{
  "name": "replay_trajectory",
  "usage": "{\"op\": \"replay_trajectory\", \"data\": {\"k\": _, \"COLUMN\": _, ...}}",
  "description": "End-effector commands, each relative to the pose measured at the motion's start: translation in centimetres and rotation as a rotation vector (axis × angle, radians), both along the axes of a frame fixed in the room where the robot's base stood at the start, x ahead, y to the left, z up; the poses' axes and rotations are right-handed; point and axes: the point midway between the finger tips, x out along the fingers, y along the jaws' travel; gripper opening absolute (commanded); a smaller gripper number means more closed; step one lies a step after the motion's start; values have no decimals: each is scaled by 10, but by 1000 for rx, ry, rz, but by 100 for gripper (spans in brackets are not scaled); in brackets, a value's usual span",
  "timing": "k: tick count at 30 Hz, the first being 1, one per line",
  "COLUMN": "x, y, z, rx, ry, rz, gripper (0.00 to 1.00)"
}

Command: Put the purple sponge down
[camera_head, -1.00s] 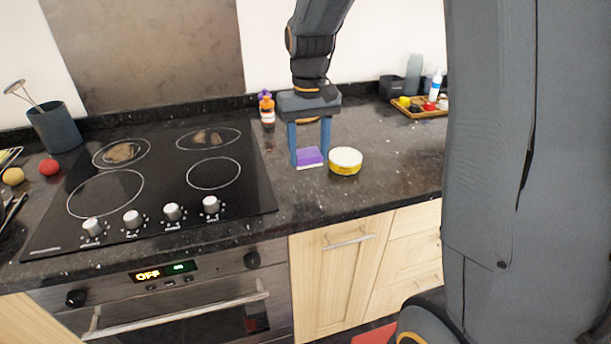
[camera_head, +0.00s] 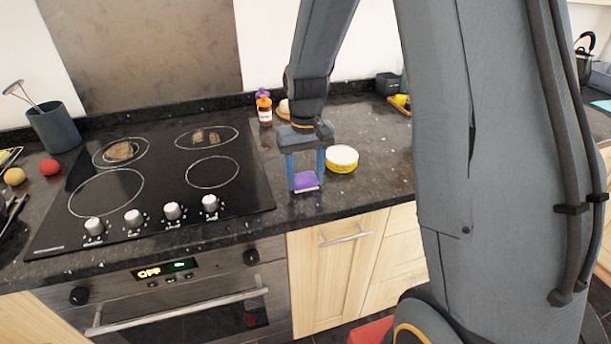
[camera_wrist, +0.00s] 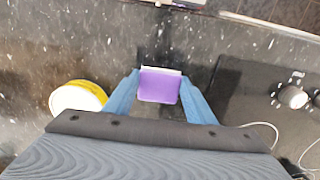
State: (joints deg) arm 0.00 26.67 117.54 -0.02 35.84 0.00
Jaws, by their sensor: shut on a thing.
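The purple sponge (camera_head: 305,180) has a white layer on its underside. My gripper (camera_head: 306,178) points down over the counter with its two blue fingers on either side of the sponge, shut on it. The wrist view also shows the sponge (camera_wrist: 159,85) between the fingertips. The sponge is low over the dark granite counter (camera_head: 350,195), near the front edge; I cannot tell whether it touches the surface.
A yellow tub with a white lid (camera_head: 342,159) stands just right of the gripper. The black hob (camera_head: 150,185) with its knobs lies to the left. An orange bottle (camera_head: 264,110) stands behind. Bare counter lies in front of the tub.

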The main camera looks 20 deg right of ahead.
Motion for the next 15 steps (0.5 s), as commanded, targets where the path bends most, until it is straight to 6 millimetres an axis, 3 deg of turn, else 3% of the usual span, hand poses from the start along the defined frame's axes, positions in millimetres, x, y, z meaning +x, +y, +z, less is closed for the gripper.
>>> {"op": "replay_trajectory", "data": {"k": 1, "x": 0, "y": 0, "z": -1, "rx": 0, "ry": 1, "rz": 0, "gripper": 53}}
{"op": "replay_trajectory", "data": {"k": 4, "x": 0, "y": 0, "z": -1, "rx": 0, "ry": 1, "rz": 0, "gripper": 68}}
{"op": "replay_trajectory", "data": {"k": 15, "x": 0, "y": 0, "z": 4, "rx": 0, "ry": -1, "rz": 0, "gripper": 68}}
